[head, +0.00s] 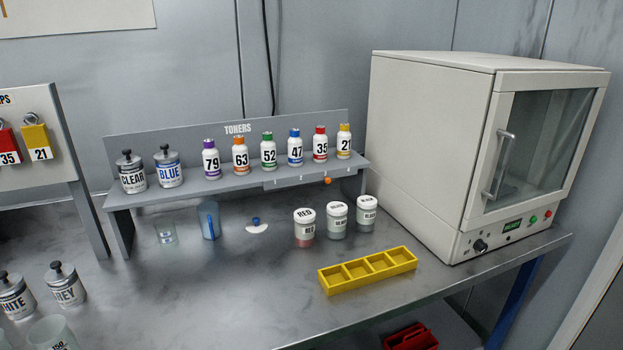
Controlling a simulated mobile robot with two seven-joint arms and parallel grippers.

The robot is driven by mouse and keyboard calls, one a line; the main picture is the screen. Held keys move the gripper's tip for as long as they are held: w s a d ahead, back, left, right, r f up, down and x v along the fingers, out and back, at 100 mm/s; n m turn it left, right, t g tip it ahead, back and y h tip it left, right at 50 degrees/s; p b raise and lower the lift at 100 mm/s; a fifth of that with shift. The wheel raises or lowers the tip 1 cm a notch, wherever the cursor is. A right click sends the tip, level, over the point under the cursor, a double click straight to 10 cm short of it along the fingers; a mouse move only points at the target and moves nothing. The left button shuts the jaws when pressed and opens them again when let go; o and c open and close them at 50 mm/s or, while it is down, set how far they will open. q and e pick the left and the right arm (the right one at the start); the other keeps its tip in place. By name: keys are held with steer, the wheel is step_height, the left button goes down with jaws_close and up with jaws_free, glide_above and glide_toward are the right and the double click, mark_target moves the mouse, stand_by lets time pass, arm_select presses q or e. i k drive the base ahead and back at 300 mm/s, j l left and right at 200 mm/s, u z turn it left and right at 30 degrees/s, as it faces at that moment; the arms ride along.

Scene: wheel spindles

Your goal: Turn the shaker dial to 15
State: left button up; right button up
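The shaker (430,140) is a large off-white cabinet at the right of the bench, with a glass door and a vertical handle (499,165). The door looks shut. A small black dial (480,245) sits at the lower left of its front panel. The number that the dial points to is too small to read. A small green display (512,225) is right of the dial, its text not readable. A green button (534,219) and a red button (548,214) are further right. Neither of my grippers shows in the head view.
A yellow divided tray (368,270) lies on the bench left of the dial. Several lidded jars (304,228) stand behind it. A toner shelf (235,180) holds numbered bottles. The bench strip before the shaker panel is clear. A red bin (410,337) is below the bench.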

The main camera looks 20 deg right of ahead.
mark_target(479, 245)
steer(key=z, duration=1.8)
steer(key=i+l+u, duration=0.15)
steer(key=l, duration=0.35)
steer(key=i+l+u, duration=0.1)
steer(key=l, duration=0.4)
steer(key=i+l+u, duration=0.15)
steer(key=l, duration=0.35)
steer(key=i+l+u, duration=0.1)
steer(key=l, duration=0.45)
steer(key=i+l+u, duration=0.15)
steer(key=l, duration=0.4)
